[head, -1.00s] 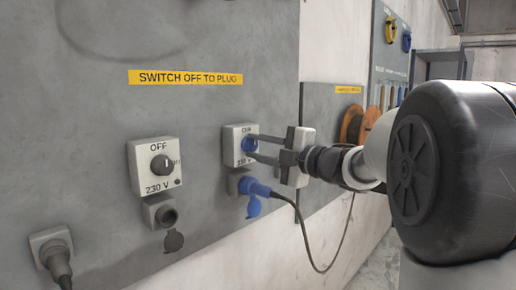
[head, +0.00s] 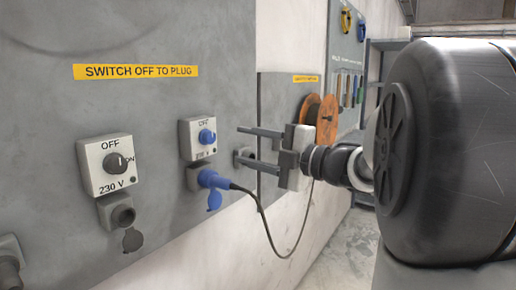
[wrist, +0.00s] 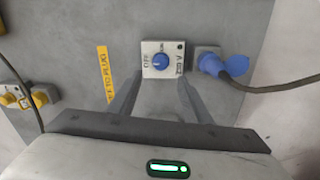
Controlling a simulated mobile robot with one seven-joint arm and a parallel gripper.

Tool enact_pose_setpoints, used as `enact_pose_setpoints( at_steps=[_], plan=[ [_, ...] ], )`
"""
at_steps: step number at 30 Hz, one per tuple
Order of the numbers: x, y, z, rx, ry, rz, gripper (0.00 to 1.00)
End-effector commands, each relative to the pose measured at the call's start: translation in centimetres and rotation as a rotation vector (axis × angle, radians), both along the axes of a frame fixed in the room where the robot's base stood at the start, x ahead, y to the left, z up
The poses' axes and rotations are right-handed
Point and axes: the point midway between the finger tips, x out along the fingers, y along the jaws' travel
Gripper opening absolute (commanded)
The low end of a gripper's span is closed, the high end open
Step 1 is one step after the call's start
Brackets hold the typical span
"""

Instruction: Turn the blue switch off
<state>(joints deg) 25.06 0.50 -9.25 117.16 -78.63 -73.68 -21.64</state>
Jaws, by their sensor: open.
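The blue switch (head: 207,136) is a round knob on a light grey box marked OFF and 230 V, on the grey wall panel. It also shows in the wrist view (wrist: 161,61), with the OFF label to its left; its pointer is too small to read surely. My gripper (head: 239,145) is open and empty, just right of the switch box in the head view, with its fingers apart from the knob. In the wrist view my gripper (wrist: 159,82) has its fingers on either side below the box, with a gap to the knob.
A blue plug (head: 212,180) with a dark hanging cable sits in the socket below the blue switch. A black switch (head: 116,162) and an empty socket (head: 121,214) are to the left. An orange cable reel (head: 319,120) is behind my gripper. Yellow connectors (wrist: 22,97) show in the wrist view.

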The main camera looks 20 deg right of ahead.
Motion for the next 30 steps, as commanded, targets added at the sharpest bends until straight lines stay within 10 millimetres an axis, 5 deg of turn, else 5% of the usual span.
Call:
enact_pose_setpoints(
  at_steps=[6,14,25,30],
  plan=[
    [-3.7,-2.7,0.0,0.001,-0.001,-0.002,0.45],
    [-5.6,-4.1,-0.2,0.000,-0.002,0.001,0.45],
    [-5.5,-4.1,0.1,0.005,-0.003,-0.009,0.45],
    [-2.5,-4.8,3.9,0.104,-0.009,-0.169,0.45]
  ],
)
